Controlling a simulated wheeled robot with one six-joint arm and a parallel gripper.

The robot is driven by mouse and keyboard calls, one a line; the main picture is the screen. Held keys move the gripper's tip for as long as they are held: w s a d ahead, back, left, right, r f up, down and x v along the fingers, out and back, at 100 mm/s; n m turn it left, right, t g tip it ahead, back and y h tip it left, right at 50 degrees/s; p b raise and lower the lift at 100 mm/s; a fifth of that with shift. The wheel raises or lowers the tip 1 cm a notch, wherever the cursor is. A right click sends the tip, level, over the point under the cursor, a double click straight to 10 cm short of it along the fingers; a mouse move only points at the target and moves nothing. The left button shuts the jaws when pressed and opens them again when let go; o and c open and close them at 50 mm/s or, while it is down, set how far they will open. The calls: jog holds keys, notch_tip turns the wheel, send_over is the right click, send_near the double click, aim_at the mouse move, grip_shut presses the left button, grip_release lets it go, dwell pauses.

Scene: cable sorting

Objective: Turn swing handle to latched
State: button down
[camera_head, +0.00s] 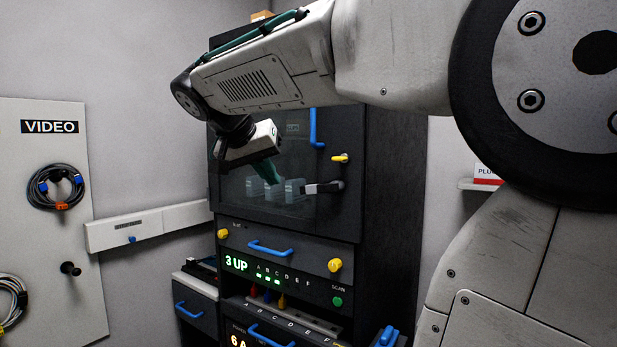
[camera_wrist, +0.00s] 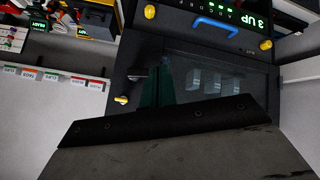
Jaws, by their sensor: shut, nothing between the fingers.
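The swing handle (camera_head: 323,187) is a short lever with a pale end and a dark mount, on the right side of the cabinet's glass door (camera_head: 238,190). It lies about level, its pale end pointing left over the door's edge. In the wrist view the handle (camera_wrist: 138,77) shows beside the fingers, with the cabinet upside down. My gripper (camera_head: 270,175) has green fingers, shut and empty, in front of the glass. It is left of the handle and apart from it in the picture. The fingers also show in the wrist view (camera_wrist: 162,82); the dark gripper body hides the lower part of that view.
A yellow knob (camera_head: 340,158) sits just above the handle, and a blue upright pull (camera_head: 314,128) stands above left. Below are a drawer with a blue pull (camera_head: 270,249) and a lit "3 UP" panel (camera_head: 237,263). A white shelf (camera_head: 480,185) is at right.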

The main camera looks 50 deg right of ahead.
jog(key=w+d+r+m+g+h, duration=0.1)
jog(key=w+d+r+m+h, duration=0.2)
jog(key=d+r, duration=0.35)
jog(key=m, duration=0.1)
send_over(321, 188)
jog(key=w+a, duration=0.2)
jog(key=w, duration=0.2)
notch_tip(321, 188, down, 5)
jog(key=shift+s+d+f, duration=0.1)
jog(key=shift+s+f, duration=0.05)
jog(key=shift+f, duration=0.8)
jog(key=shift+s+d+f, duration=0.1)
jog(key=shift+f, duration=0.8)
jog(key=shift+f, duration=0.1)
